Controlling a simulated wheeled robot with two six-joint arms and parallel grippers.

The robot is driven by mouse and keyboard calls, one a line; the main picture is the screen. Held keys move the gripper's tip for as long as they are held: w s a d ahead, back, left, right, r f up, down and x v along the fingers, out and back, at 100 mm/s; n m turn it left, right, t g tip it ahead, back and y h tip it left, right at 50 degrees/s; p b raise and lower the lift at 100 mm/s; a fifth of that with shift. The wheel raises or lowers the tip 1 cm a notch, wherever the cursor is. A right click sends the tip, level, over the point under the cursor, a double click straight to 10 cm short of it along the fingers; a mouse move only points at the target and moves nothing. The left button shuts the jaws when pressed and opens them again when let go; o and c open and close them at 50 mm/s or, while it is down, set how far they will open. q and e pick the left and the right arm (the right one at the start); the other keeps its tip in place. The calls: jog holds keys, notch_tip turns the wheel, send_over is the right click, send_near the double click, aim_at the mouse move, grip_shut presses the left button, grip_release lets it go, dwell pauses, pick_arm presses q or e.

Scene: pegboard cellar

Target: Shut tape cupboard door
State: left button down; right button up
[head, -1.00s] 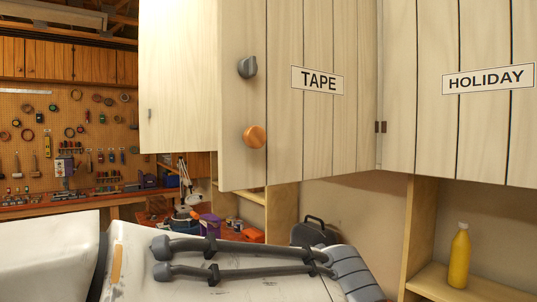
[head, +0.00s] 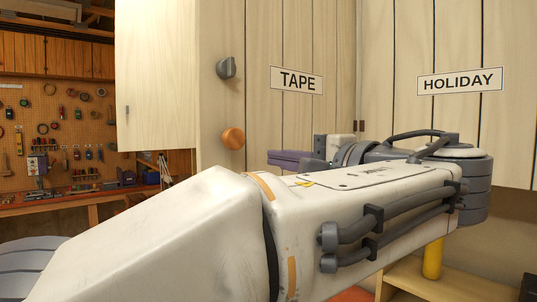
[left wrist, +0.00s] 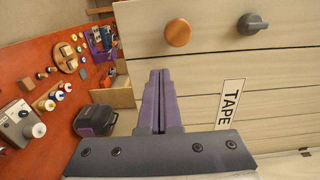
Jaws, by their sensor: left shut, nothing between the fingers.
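The tape cupboard door (head: 300,120) has pale planks and a TAPE label. It stands at an angle to the HOLIDAY cupboard front, so it looks ajar; how far is hard to tell. A grey knob (head: 227,68) sits above a round orange-brown knob (head: 232,138) near its left edge. Both knobs also show in the left wrist view, the orange one (left wrist: 178,33) nearer the fingers. My left gripper (head: 272,158) is shut and empty, in front of the door's lower part. Its purple fingers (left wrist: 158,74) show over the door; contact cannot be told. My right gripper is out of view.
The HOLIDAY cupboard (head: 460,115) adjoins on the right. A pale panel with a small handle (head: 127,112) stands at left. Below are a yellow bottle (head: 433,258), partly hidden by my arm, and a red bench (left wrist: 50,60) holding several items.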

aim_at(245, 153)
pick_arm(q)
jog(key=p+x, duration=0.2)
jog(key=x, duration=0.5)
jog(key=shift+w+a, duration=0.1)
